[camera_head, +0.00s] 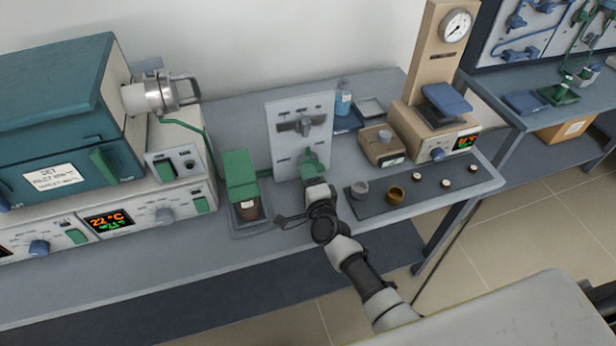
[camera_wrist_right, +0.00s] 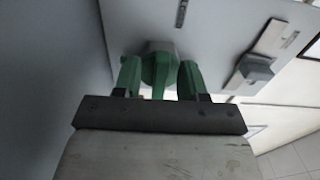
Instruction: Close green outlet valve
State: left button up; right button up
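The green outlet valve (camera_head: 311,162) is low on the front of an upright light grey panel (camera_head: 285,125). My right gripper (camera_head: 315,182) is right at the handle, in front of the panel. I cannot tell whether the fingers press on the handle. My left gripper is not in view.
A grey valve (camera_head: 303,125) sits higher on the panel. A green-topped container (camera_head: 241,185) stands close left of it. Small cups (camera_head: 396,193) rest on a dark mat at the right. A teal furnace (camera_head: 60,110) fills the left.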

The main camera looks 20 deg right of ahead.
jog(key=s, duration=1)
jog(key=shift+s+d, duration=0.2)
jog(key=shift+s, duration=0.2)
dwell(0.4)
